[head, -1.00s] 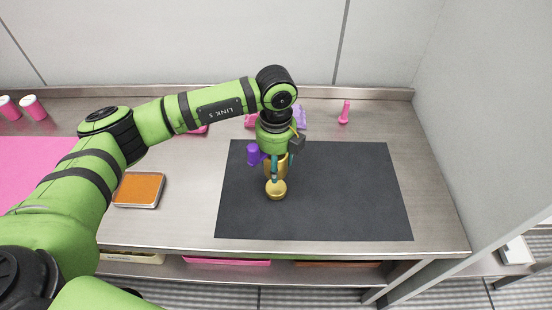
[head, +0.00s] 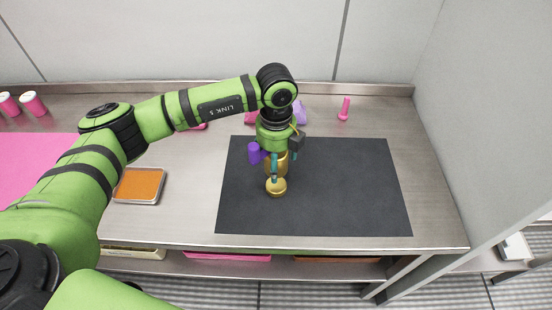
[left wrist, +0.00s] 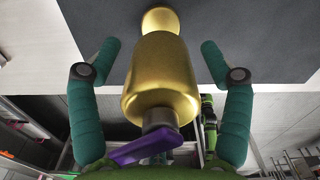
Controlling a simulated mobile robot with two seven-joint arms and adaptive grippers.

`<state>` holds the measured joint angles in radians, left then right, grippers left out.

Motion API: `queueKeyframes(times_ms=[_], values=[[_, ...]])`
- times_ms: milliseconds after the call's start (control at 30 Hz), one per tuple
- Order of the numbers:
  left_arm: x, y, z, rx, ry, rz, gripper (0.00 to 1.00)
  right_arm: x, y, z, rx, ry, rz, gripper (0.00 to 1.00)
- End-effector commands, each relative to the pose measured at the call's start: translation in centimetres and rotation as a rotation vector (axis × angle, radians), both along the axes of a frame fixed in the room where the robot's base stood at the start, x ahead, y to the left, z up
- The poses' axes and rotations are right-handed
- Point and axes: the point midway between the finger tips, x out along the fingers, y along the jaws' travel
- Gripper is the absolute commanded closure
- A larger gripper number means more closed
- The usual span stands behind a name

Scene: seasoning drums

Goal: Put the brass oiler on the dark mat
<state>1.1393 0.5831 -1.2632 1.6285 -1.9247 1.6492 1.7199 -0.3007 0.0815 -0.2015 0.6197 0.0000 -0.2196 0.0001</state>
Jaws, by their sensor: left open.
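My left gripper (head: 279,172) is over the oiler from above. Its teal fingers are open, one on each side of the body, with gaps showing in the wrist view. The gripper and wrist hide the oiler's upper part in the head view. My right gripper is not in view.
A tray with an orange surface (head: 139,186) lies left of the mat. A pink upright item (head: 344,109) stands behind the mat, and purple and pink things are partly hidden behind my wrist. Two pink-and-white jars (head: 33,104) stand far left. The mat's right half is clear.

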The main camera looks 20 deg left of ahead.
Motion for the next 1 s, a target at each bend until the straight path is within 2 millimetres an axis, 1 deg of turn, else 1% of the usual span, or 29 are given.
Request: queueKeyframes(times_ms=[167,400,500,600,700,1000], values=[[0.2,0.0,3.1,-0.002,-0.01,0.0,0.21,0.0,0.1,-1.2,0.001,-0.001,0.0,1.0],[0.2,-0.1,8.3,-0.002,-0.008,0.001,0.21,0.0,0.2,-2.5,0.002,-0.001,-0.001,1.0],[0.1,0.0,9.9,-0.002,-0.006,0.001,0.21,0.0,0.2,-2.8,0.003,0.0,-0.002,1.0],[0.1,0.0,11.0,-0.002,-0.006,0.001,0.21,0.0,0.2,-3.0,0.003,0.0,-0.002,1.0],[0.0,0.0,11.6,-0.002,-0.003,0.0,0.21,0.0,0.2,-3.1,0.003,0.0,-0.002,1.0],[0.0,0.0,11.8,-0.001,-0.001,0.0,0.21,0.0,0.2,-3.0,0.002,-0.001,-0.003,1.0]])
